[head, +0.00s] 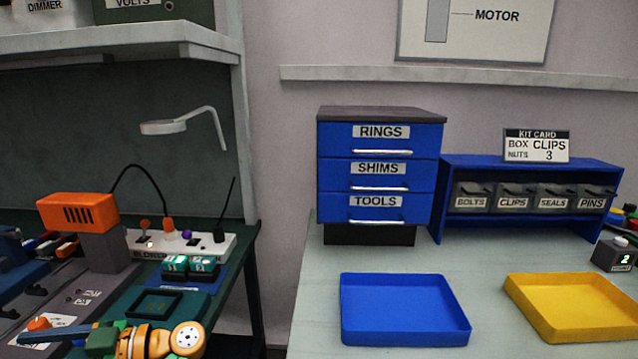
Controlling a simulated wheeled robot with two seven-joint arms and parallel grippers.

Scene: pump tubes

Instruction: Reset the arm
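No gripper fingers can be made out in the head view. A jointed tan, green and orange part with a pale round cap shows at the bottom left edge, over the dark green bench. It may be a link of my own arm, but I cannot tell for sure. My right arm does not show.
A blue tray (404,337) and a yellow tray (570,335) stand empty on the pale table (490,262). Behind are a blue drawer cabinet (378,172), all drawers shut, and a bin rack (530,222). At left are a power strip (180,246) and an orange-topped device (78,212). A gap separates bench and table.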

